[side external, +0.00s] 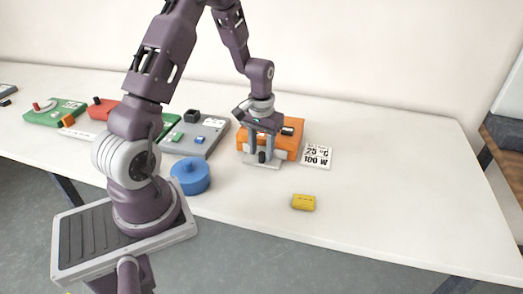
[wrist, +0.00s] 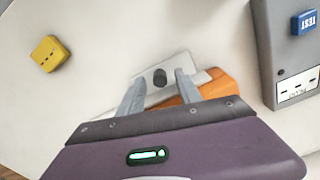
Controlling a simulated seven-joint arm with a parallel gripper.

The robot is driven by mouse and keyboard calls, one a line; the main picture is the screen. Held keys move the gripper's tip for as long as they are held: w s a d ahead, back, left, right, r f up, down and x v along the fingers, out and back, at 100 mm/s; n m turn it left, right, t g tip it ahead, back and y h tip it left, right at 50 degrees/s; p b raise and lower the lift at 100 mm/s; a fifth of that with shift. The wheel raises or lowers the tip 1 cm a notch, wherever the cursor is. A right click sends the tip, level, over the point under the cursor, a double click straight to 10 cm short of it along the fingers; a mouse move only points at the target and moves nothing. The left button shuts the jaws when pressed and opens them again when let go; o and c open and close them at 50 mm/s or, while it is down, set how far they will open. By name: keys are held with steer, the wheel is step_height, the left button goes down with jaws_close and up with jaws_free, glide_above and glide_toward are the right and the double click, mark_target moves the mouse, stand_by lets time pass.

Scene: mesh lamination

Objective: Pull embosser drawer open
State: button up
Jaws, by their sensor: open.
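The embosser is an orange box (side external: 291,143) in the middle of the table in the side view, with a light grey drawer (side external: 276,161) at its front. A small black knob (side external: 262,157) stands on the drawer. In the wrist view the drawer plate (wrist: 182,92) and the knob (wrist: 160,77) show, with part of the orange body (wrist: 204,91). My gripper (side external: 264,160) is open and points down, its two fingers on either side of the knob. In the wrist view the fingers (wrist: 159,88) also flank the knob. I cannot tell whether they touch it.
A yellow block (side external: 304,202) lies on the table in front. A blue round container (side external: 190,176) stands to the left. A grey device (side external: 196,134) is left of the embosser, with green and red devices farther left. A label card (side external: 317,156) lies right. The right side is clear.

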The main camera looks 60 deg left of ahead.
steer(key=shift+f, duration=0.3)
jaws_close()
stand_by(1.2)
